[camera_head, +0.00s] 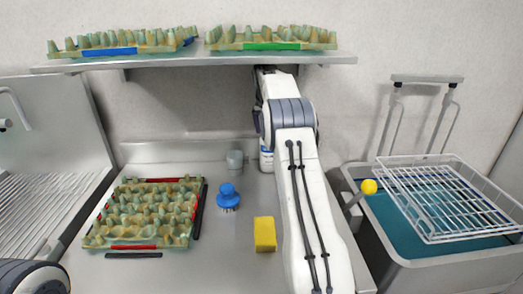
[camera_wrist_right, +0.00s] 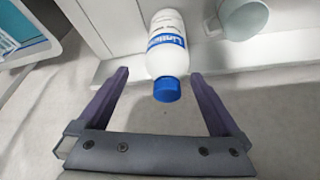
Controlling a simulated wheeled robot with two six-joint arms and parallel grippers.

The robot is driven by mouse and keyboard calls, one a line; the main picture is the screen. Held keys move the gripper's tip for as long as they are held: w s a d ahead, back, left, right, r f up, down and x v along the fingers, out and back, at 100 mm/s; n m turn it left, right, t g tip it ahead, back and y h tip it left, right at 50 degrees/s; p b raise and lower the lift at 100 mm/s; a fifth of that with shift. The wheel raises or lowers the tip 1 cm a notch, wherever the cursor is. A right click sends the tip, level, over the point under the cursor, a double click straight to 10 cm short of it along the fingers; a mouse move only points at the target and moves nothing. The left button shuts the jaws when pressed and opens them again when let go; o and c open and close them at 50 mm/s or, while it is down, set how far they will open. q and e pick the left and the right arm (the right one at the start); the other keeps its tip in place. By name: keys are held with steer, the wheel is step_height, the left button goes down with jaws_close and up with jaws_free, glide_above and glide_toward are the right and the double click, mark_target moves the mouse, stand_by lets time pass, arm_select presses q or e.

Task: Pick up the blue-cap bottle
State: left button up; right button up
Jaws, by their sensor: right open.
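The blue-cap bottle (camera_wrist_right: 167,40) is white with a blue label band. In the right wrist view its blue cap (camera_wrist_right: 167,90) points toward my palm. My right gripper (camera_wrist_right: 160,73) is open, with one dark finger on each side of the cap in the picture. A gap shows on both sides, so the fingers do not touch it. How far the fingers are from it in depth I cannot tell. In the head view the bottle (camera_head: 266,161) stands at the back of the counter, largely hidden by my right arm. My left gripper is out of view.
A grey-green cup (camera_head: 235,159) stands close beside the bottle. A blue brush (camera_head: 228,196), a yellow sponge (camera_head: 265,234) and an egg tray (camera_head: 130,243) lie on the counter. A shelf (camera_head: 200,61) with two egg trays hangs above. A sink (camera_head: 425,268) with a rack is right.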

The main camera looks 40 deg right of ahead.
steer(key=shift+w+d+f, duration=0.1)
steer(key=shift+w+f, duration=0.1)
steer(key=shift+f, duration=0.15)
steer(key=w+p+x, duration=0.1)
steer(key=p+x, duration=0.1)
steer(key=x, duration=0.4)
steer(key=shift+a+f, duration=0.25)
jaws_close()
steer(key=shift+r, duration=0.1)
